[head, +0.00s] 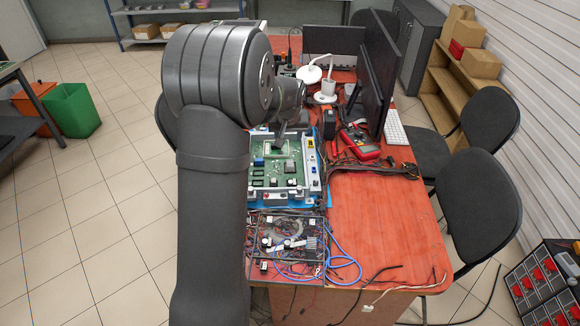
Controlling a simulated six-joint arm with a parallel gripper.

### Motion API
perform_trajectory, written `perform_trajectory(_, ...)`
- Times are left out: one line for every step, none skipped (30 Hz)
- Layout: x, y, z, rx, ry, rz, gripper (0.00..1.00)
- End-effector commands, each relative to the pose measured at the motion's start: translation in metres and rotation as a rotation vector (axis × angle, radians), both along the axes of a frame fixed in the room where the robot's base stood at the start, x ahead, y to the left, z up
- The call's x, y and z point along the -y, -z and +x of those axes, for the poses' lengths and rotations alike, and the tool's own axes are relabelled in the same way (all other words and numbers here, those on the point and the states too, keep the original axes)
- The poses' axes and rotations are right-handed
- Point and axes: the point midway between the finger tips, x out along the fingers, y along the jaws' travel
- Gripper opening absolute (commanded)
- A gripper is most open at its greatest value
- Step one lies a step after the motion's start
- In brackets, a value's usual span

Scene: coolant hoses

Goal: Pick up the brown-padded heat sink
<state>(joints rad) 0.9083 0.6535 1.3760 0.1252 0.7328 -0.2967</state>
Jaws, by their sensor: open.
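My gripper (281,136) is small and dark in the head view, pointing down over the back part of a green circuit board (271,172). It is open, but the gap between its fingers is hard to make out. The board sits in a light grey frame on the table. In the shallow clear tray (256,222) in front of the board lie several small parts, among them a grey, finned-looking piece (311,243). I cannot tell whether any of these is the brown-padded heat sink; no brown pad shows. My arm hides the left side of the table.
A blue cable (345,262) loops beside the tray. A red multimeter (360,144), dark cables, monitors (374,75) and a white lamp (325,88) stand to the right and back. The red tabletop (380,210) is mostly clear at the front right.

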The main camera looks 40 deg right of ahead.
Motion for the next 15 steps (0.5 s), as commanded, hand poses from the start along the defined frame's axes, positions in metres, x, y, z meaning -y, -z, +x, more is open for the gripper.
perform_trajectory(0.002,0.008,0.002,-0.001,-0.004,0.002,0.49)
perform_trajectory(0.003,0.011,0.003,-0.001,-0.005,0.001,0.49)
perform_trajectory(0.004,0.015,0.004,0.0,-0.007,0.0,0.49)
perform_trajectory(0.005,0.019,0.005,-0.001,-0.008,0.001,0.49)
perform_trajectory(0.006,0.023,0.006,-0.001,-0.009,0.002,0.49)
perform_trajectory(0.007,0.028,0.008,0.0,-0.009,0.001,0.49)
perform_trajectory(0.008,0.033,0.01,0.0,-0.009,0.001,0.49)
perform_trajectory(0.01,0.039,0.011,-0.001,-0.009,0.002,0.49)
perform_trajectory(0.012,0.046,0.014,-0.001,-0.009,0.002,0.49)
perform_trajectory(0.013,0.052,0.015,-0.002,-0.009,0.002,0.49)
perform_trajectory(0.014,0.058,0.017,-0.001,-0.009,0.002,0.49)
perform_trajectory(0.017,0.065,0.02,-0.001,-0.009,0.002,0.49)
perform_trajectory(0.018,0.071,0.021,-0.001,-0.009,0.002,0.49)
perform_trajectory(0.019,0.076,0.023,-0.001,-0.009,0.002,0.49)
perform_trajectory(0.021,0.084,0.025,-0.001,-0.009,0.002,0.49)
